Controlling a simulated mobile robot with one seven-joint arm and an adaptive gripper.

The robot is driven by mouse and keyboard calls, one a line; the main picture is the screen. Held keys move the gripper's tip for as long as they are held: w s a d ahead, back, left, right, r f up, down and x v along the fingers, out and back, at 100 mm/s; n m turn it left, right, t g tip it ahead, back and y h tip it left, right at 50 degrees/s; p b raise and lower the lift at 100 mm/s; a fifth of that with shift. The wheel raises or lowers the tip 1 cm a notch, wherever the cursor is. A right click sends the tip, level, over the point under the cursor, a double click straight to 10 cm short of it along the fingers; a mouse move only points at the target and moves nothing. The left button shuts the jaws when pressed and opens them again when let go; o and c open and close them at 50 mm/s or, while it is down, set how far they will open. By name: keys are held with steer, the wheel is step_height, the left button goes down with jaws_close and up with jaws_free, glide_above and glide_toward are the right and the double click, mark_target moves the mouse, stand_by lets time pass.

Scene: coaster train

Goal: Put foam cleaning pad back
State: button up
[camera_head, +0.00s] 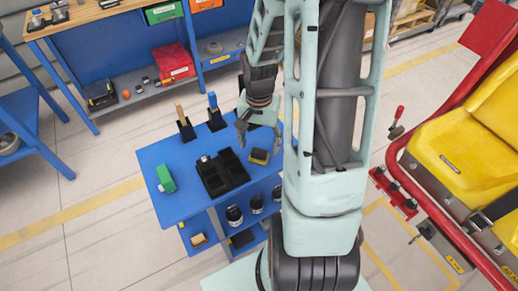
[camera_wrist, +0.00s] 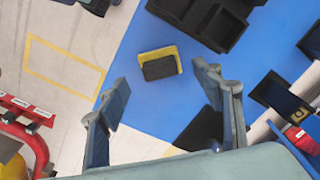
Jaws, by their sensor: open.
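A small yellow and black pad (camera_head: 260,157), which looks like the foam cleaning pad, lies on the blue table top (camera_head: 168,207) near its right side. In the wrist view the pad (camera_wrist: 160,64) shows a black block over a yellow base, flat on the blue surface. My gripper (camera_head: 259,133) is open and empty above the table, just behind the pad in the head view. In the wrist view the pad shows beyond and between my open fingers (camera_wrist: 162,80), apart from both.
Two black holders with brushes (camera_head: 185,128) stand at the table's back. A green block (camera_head: 166,179) lies at the left. A red-framed yellow seat (camera_head: 470,130) is at right.

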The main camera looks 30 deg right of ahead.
mark_target(259, 151)
step_height(259, 151, up, 8)
stand_by(0.7)
